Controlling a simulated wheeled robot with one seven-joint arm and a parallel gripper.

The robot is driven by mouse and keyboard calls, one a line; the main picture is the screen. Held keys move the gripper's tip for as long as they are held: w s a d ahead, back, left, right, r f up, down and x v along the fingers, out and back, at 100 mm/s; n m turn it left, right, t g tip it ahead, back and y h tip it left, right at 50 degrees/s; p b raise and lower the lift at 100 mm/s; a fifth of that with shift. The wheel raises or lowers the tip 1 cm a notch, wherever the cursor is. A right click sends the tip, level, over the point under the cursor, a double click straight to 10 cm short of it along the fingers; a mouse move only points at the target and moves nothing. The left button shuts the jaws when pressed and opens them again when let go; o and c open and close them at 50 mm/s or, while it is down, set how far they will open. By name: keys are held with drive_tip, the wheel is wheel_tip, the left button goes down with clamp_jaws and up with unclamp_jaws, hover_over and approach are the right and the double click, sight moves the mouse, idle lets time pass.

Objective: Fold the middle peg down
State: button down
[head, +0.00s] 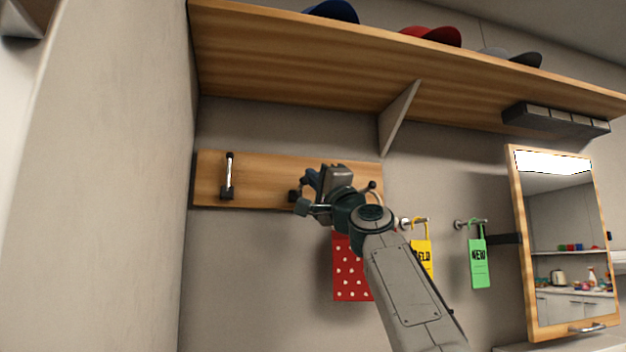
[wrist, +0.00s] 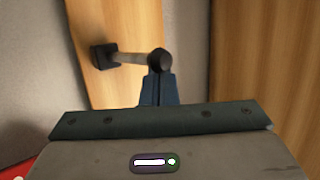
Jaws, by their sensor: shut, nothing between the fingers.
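A wooden peg board (head: 262,184) is on the back wall in the head view. Its left peg (head: 229,175) stands upright. The middle peg's dark base (head: 294,195) shows beside my gripper (head: 311,181), which hides the rest of it. In the wrist view a peg, apparently the middle one (wrist: 130,57), runs from its dark base to a round dark tip near the board's edge. My gripper (wrist: 158,88) is shut and empty, its fingers right at that tip. I cannot tell whether they touch, or the peg's exact tilt. The right peg (head: 372,185) shows just past my gripper.
A red dotted cloth (head: 348,270) hangs below the board, partly behind my arm. Yellow (head: 422,258) and green (head: 479,262) tags hang on wall hooks to its right. A shelf (head: 300,65) with caps and a bracket (head: 398,115) is above. A mirror cabinet (head: 565,240) stands at right.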

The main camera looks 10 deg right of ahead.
wheel_tip(320, 180, down, 9)
drive_tip(key=s+d+b, duration=0.1)
drive_tip(key=d+b, duration=0.1)
drive_tip(key=b, duration=0.6)
drive_tip(key=shift+d+r+b, duration=0.15)
drive_tip(key=shift+d+b, duration=0.15)
drive_tip(key=shift+b, duration=0.1)
drive_tip(key=w+a+f+n+g+p, duration=0.2)
drive_tip(key=a+f+n+g+p, duration=0.3)
drive_tip(key=a, duration=0.4)
drive_tip(key=s+f+n+g+h+p, duration=0.2)
drive_tip(key=s+f+g+h+p, duration=0.25)
drive_tip(key=f+p, duration=0.5)
drive_tip(key=s+d+f+n+g+h+p, duration=0.1)
drive_tip(key=s+d+f+g+h+p, duration=0.2)
drive_tip(key=s+f, duration=1)
drive_tip(key=s+d+f+n+g+h+p, duration=0.2)
drive_tip(key=s+d+f+g+h+p, duration=0.2)
drive_tip(key=s+f, duration=1)
drive_tip(key=s+d+g+p, duration=0.3)
drive_tip(key=d+p, duration=0.2)
drive_tip(key=d, duration=0.2)
drive_tip(key=shift+s+f, duration=0.2)
